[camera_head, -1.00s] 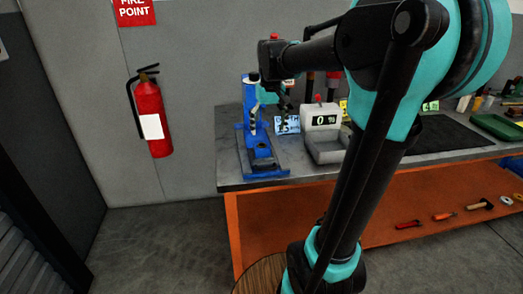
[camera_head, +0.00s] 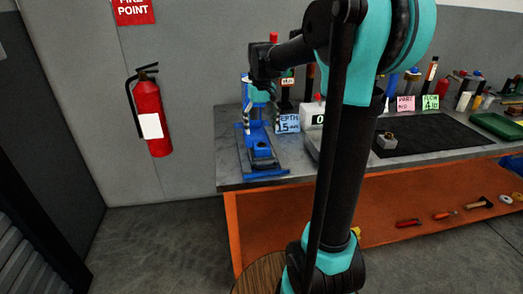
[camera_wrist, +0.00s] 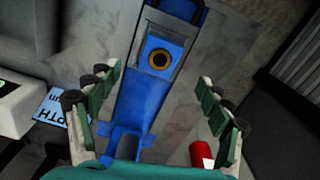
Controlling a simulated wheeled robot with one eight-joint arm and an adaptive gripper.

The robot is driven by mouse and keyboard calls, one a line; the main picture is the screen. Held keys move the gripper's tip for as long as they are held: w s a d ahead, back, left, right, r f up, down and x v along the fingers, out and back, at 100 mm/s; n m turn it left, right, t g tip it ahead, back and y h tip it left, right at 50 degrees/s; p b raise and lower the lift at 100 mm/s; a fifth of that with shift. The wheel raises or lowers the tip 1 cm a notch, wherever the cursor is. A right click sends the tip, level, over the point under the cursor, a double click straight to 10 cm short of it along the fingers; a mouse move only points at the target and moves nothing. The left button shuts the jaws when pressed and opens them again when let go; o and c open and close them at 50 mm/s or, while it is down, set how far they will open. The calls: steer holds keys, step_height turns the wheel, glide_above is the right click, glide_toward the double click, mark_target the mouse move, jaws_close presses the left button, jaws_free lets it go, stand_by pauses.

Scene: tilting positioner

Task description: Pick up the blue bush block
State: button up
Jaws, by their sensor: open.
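The blue bush block (camera_wrist: 148,46) shows in the wrist view as a blue block with a dark round hole ringed in brass. It sits in a grey seat on a long blue fixture (camera_wrist: 143,93). In the head view the block (camera_head: 262,151) is small, low on the blue stand (camera_head: 279,173) at the bench's left end. My gripper (camera_wrist: 158,80) is open and empty, its two fingers wide apart on either side of the fixture. The block lies between and beyond the fingertips, apart from them. In the head view my gripper (camera_head: 250,118) is partly lost against the stand's upright.
A depth sign (camera_head: 287,123) and a grey display unit (camera_head: 312,112), partly behind my arm, stand right of the stand. A black mat (camera_head: 435,137) with a small metal part (camera_head: 387,140) lies farther right. A fire extinguisher (camera_head: 151,115) hangs on the wall at left.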

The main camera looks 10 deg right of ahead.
mark_target(261, 144)
steer(key=shift+f, duration=3.25)
steer(key=shift+c, duration=0.5)
jaws_close()
